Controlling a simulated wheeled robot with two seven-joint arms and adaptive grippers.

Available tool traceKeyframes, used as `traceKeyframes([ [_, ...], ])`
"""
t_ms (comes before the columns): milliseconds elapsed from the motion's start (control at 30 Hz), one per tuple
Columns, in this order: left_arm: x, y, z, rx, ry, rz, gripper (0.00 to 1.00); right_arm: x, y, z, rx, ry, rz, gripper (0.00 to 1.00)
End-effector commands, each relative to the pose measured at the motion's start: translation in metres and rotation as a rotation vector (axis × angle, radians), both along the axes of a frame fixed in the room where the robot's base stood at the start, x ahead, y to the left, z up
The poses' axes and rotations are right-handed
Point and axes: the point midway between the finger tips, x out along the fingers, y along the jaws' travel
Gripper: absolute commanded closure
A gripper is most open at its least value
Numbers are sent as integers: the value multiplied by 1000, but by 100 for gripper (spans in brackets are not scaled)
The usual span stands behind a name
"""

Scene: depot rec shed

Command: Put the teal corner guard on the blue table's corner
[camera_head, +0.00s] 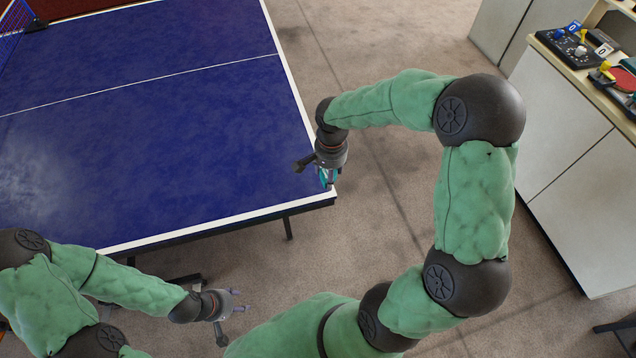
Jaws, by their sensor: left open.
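The blue table (160,110) is a table-tennis table with white edge lines. Its near right corner lies under my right gripper (327,181), which points down there. A small teal piece, the corner guard (324,174), shows between the fingers at the corner, mostly hidden by the gripper. I cannot tell whether the guard touches the table or whether the fingers grip it. My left gripper (238,301) is open and empty, in front of the table's near edge and below it in the picture.
A net (12,32) stands at the table's far left. A pale cabinet (570,160) at the right carries a dark box with knobs (567,47) and a red paddle (621,78). The carpet floor (370,40) between table and cabinet is clear. Table legs show below the near edge.

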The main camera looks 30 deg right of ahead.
Motion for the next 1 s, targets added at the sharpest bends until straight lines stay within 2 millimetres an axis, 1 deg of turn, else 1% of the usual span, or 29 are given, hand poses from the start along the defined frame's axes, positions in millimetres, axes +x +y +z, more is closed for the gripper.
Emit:
traceKeyframes([
  [33, 0, 0, -7, 0, 0, 0, 48, 5, 3, -15, 0, 7, 3, 75],
  [100, 0, 0, -11, 0, 0, 0, 48, 14, 6, -26, 0, 7, 3, 75],
  [233, 0, 0, -16, 0, 0, 0, 48, 26, 9, -38, 0, 4, 2, 75],
  [467, 0, 0, -19, 0, 0, 0, 48, 34, 12, -47, 0, 4, 2, 75],
  [567, 0, 0, -23, 0, -1, 0, 48, 40, 14, -57, 0, 4, 2, 75],
  [600, 0, 0, -28, 0, -1, 0, 48, 39, 14, -64, 0, 5, 1, 75],
  [733, 0, 0, -38, 0, 0, 0, 48, 39, 13, -83, 0, 5, 0, 75],
  [800, 0, 0, -39, 0, 0, 0, 48, 39, 13, -85, 0, 4, 1, 75],
  [1000, 0, 0, -37, 0, -1, 0, 48, 39, 13, -83, 0, 2, 1, 75],
])
